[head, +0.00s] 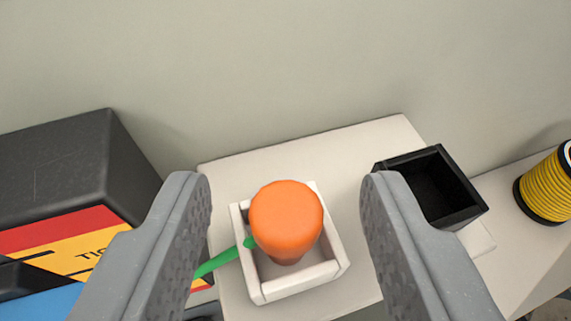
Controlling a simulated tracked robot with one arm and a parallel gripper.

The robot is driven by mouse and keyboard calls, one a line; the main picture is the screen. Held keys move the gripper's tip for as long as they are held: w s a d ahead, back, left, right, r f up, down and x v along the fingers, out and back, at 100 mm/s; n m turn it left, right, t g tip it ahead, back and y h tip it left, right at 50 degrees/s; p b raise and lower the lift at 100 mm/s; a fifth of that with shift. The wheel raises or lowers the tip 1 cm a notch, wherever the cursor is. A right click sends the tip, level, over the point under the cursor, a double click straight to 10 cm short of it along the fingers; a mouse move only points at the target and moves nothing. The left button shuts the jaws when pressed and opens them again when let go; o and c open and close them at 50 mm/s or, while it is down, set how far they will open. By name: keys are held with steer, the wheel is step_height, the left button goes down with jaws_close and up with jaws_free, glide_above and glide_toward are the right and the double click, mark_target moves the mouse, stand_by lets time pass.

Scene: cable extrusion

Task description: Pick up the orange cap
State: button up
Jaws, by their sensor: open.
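The orange cap (286,217) stands in a small white square tray (301,287) in the middle of the head view. Its round top faces me, and its lower part narrows into the tray. My gripper (287,190) is open, with one grey finger on each side of the cap and tray. The fingers appear apart from the cap. I cannot tell how far above it they are. A green strip (218,263) reaches the tray's left side near the cap, partly hidden by the left finger.
A pale block (330,150) bears the tray. A black open box (436,186) stands at the right, partly behind the right finger. A yellow spool (547,188) with black ends is at the far right. A dark case (75,165) with coloured stripes stands at the left. A plain wall is behind.

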steer(key=shift+s, duration=0.1)
jaws_close()
steer(key=shift+r, duration=0.15)
steer(key=shift+r, duration=0.65)
steer(key=shift+s+f+t+b, duration=0.1)
steer(key=shift+f+t+b, duration=0.05)
steer(key=shift+t+b, duration=0.5)
